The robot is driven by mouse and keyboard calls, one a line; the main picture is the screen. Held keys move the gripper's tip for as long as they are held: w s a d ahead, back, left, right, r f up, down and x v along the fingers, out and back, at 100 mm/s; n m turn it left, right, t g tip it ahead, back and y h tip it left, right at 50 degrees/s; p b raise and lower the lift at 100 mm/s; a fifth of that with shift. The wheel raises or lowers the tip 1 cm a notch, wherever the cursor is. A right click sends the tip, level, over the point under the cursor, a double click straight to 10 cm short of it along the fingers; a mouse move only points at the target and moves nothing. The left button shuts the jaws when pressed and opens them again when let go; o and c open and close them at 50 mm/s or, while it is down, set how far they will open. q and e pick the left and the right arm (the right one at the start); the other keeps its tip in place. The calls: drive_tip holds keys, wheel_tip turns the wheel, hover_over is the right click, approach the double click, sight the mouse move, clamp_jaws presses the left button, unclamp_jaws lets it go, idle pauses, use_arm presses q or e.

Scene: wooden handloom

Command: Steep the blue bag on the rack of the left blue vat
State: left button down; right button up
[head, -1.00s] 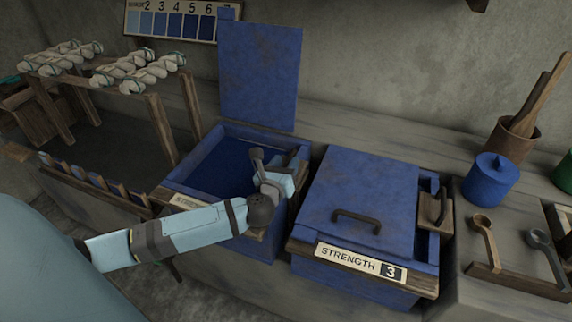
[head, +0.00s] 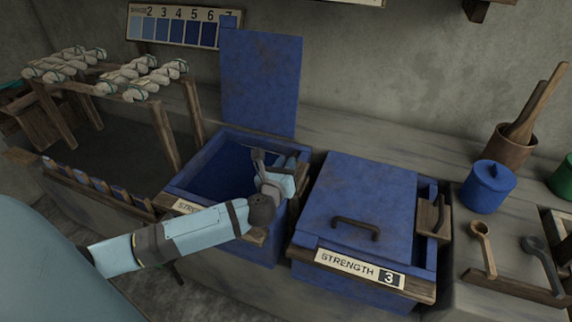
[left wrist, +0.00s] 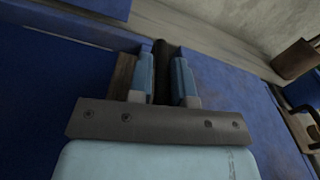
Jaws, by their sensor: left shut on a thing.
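The left blue vat (head: 190,178) stands open, its blue lid (head: 259,82) upright behind it, with dark blue inside. My left gripper (head: 274,166) is at the vat's right side, near its rim. In the left wrist view its two fingers (left wrist: 165,80) are closed around a narrow dark piece (left wrist: 160,62), which looks like a handle or bar. A brown wooden piece (left wrist: 123,75), perhaps part of the rack, shows beside the left finger. The gripper hides most of the rack area. I cannot make out the blue bag. My right gripper is not in view.
A second blue vat (head: 365,190), labelled strength 3, stands closed to the right, with a wooden piece (head: 433,215) on its right side. Farther right are a blue pot (head: 487,188) and ladles (head: 483,245). A wooden stand (head: 160,130) with white bundles is at left.

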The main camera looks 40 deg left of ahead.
use_arm(q)
wheel_tip(320, 180, up, 10)
drive_tip(key=p, duration=0.9)
drive_tip(key=shift+d+r, duration=0.1)
drive_tip(key=shift+r, duration=0.1)
wheel_tip(320, 180, up, 6)
drive_tip(key=p, duration=0.7)
drive_tip(key=shift+r, duration=0.2)
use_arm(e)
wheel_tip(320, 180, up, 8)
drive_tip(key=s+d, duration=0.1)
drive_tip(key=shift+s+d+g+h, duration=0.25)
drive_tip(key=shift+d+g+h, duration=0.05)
use_arm(q)
drive_tip(key=c, duration=1.4)
unclamp_jaws()
drive_tip(key=shift+r, duration=0.1)
drive_tip(key=shift+o, duration=1.4)
drive_tip(key=shift+d, duration=0.15)
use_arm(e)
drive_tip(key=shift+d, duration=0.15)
